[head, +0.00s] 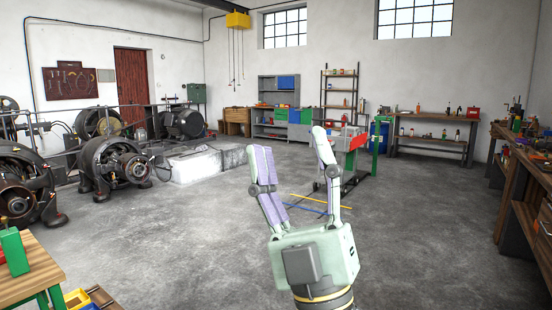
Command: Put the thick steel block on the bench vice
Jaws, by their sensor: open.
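My gripper (291,140) is raised in the middle of the head view. Its two pale green and lilac fingers point up and stand wide apart, with nothing between them. I cannot make out the thick steel block anywhere in this view. I cannot pick out the bench vice for certain either. Small dark tools and parts crowd the wooden workbench (526,186) along the right wall, too small to tell apart. My gripper is well away from that bench, over open floor.
Old dynamos (115,160) stand on the left. A red and green machine (350,138) stands behind my gripper. Much of the concrete floor (420,215) is clear.

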